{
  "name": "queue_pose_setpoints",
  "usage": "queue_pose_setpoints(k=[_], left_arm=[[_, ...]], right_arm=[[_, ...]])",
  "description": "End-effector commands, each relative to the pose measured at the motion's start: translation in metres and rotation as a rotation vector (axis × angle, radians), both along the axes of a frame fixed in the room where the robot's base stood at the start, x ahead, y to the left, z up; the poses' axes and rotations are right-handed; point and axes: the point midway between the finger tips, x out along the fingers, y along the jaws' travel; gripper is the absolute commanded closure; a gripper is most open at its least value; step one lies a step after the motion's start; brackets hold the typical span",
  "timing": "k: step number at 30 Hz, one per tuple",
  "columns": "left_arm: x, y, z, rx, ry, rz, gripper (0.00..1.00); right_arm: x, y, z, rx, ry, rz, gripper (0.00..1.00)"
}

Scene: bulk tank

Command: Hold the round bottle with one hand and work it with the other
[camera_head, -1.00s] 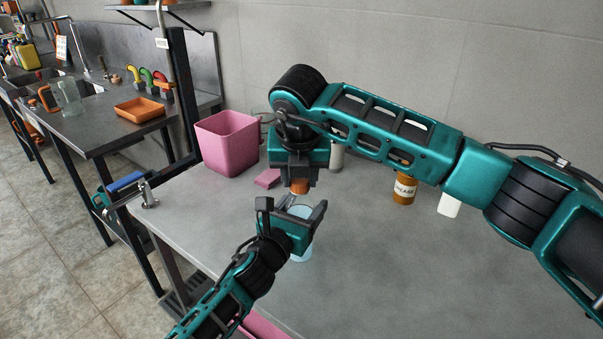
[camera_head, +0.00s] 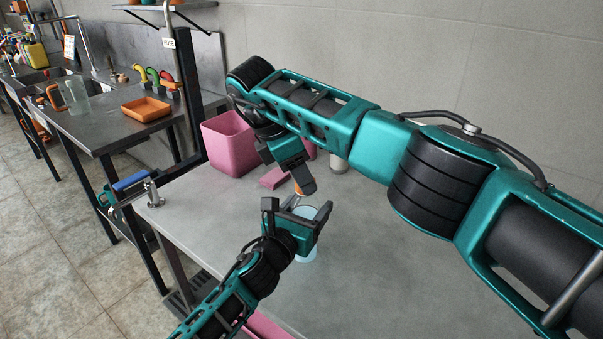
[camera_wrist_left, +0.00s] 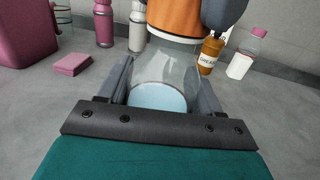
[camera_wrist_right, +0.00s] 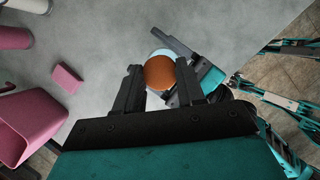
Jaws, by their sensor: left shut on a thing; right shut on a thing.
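The round bottle (camera_head: 306,250) is clear with pale blue liquid and stands upright over the grey table. The bottle shows closely in the left wrist view (camera_wrist_left: 158,97). My left gripper (camera_head: 296,213) is shut around its body, one finger on each side. An orange cap (camera_wrist_left: 175,18) tops the bottle. My right gripper (camera_head: 300,182) comes from above, tilted, and is shut on the cap, which also shows between its fingertips in the right wrist view (camera_wrist_right: 160,72). Much of the bottle is hidden by my left gripper in the head view.
A pink bin (camera_head: 229,145) and a flat pink block (camera_head: 273,178) lie behind the bottle. The table's right part (camera_head: 380,270) is clear.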

Motion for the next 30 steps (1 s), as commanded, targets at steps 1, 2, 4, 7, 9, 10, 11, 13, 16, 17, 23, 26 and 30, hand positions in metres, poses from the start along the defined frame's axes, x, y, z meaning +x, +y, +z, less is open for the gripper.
queue_pose_setpoints(k=[1,2,4,7,9,10,11,13,16,17,23,26,30], left_arm=[[0.0,0.0,-0.001,-0.001,0.003,0.0,1.0],[0.0,0.0,-0.001,-0.001,0.003,0.0,1.0],[0.0,0.0,-0.001,-0.001,0.003,0.0,1.0],[0.0,0.0,-0.001,-0.001,0.003,0.0,1.0],[0.0,0.0,-0.001,-0.001,0.003,0.0,1.0],[0.0,0.0,-0.001,-0.001,0.003,0.0,1.0],[0.0,0.0,-0.001,-0.001,0.003,0.0,1.0],[0.0,0.0,-0.001,-0.001,0.003,0.0,1.0],[0.0,0.0,-0.001,-0.001,0.003,0.0,1.0],[0.0,0.0,-0.001,-0.001,0.003,0.0,1.0],[0.0,0.0,-0.001,-0.001,0.003,0.0,1.0],[0.0,0.0,-0.001,-0.001,0.003,0.0,1.0],[0.0,0.0,-0.001,-0.001,0.003,0.0,1.0]], right_arm=[[0.0,0.0,0.001,-0.001,-0.001,0.0,0.89],[0.0,0.0,0.001,-0.001,-0.001,0.0,0.89],[0.0,-0.001,0.001,-0.001,-0.002,0.002,0.58],[0.0,0.0,0.001,-0.001,-0.002,0.002,0.48],[0.0,0.0,0.0,-0.001,0.0,0.002,0.41],[0.0,0.0,0.0,-0.001,0.0,0.002,0.38],[0.0,0.0,0.0,-0.001,0.0,0.002,0.36],[0.0,0.0,0.0,0.0,0.0,0.003,0.36],[0.0,0.0,0.0,0.0,0.0,0.003,0.36],[0.0,0.0,0.0,0.0,0.0,0.003,0.36],[0.001,0.0,0.013,0.0,-0.003,0.003,0.36],[0.001,0.0,0.027,0.0,-0.003,0.004,0.36],[0.001,0.0,0.043,0.0,-0.002,0.003,0.36]])
